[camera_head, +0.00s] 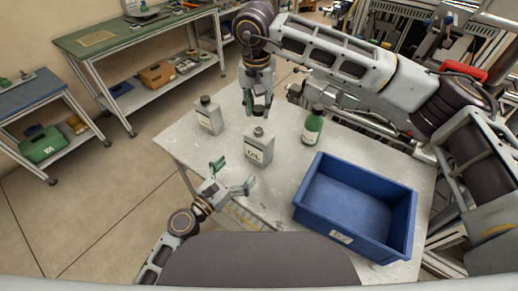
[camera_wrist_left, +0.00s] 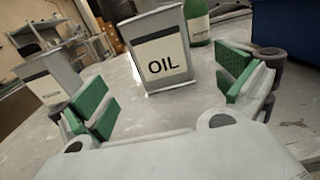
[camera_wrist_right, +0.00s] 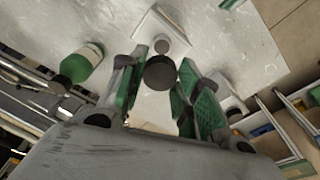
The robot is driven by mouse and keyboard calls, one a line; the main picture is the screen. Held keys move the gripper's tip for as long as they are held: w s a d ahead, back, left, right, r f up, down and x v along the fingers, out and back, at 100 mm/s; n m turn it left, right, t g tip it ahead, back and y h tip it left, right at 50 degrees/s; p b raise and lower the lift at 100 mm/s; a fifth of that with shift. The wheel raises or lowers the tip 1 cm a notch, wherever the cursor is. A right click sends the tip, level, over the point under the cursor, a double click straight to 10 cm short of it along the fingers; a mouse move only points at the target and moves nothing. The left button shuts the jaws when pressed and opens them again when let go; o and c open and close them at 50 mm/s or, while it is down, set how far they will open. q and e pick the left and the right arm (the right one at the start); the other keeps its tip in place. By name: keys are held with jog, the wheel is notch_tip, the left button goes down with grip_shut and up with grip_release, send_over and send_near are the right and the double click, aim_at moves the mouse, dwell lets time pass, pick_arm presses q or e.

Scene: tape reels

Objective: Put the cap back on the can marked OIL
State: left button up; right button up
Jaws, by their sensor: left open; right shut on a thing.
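The grey can marked OIL (camera_head: 257,152) stands upright on the table, its bare neck on top. It also shows in the left wrist view (camera_wrist_left: 160,48). My left gripper (camera_head: 232,177) is open in front of the can, its green-padded fingers spread to either side in the left wrist view, apart from it. My right gripper (camera_head: 257,106) points down, shut on the black cap (camera_wrist_right: 160,73). It holds the cap above and a little behind the can, apart from the neck (camera_wrist_right: 161,47). The cap is largely hidden in the head view.
Another grey can (camera_head: 207,118) with a black cap stands at left on the table (camera_head: 180,143). A green bottle (camera_head: 313,128) stands right of the OIL can. A blue crate (camera_head: 350,170) occupies the front right. Free table lies between the cans and around the bottle.

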aim_at(259, 130)
pick_arm(q)
jog(key=shift+w, duration=0.1)
jog(key=shift+x, duration=5.9)
jog(key=c, duration=1.3)
pick_arm(e)
jog(key=shift+f, duration=2.5)
jog(key=shift+f, duration=0.9)
jog(key=shift+f, duration=0.5)
pick_arm(q)
jog(key=c, duration=0.5)
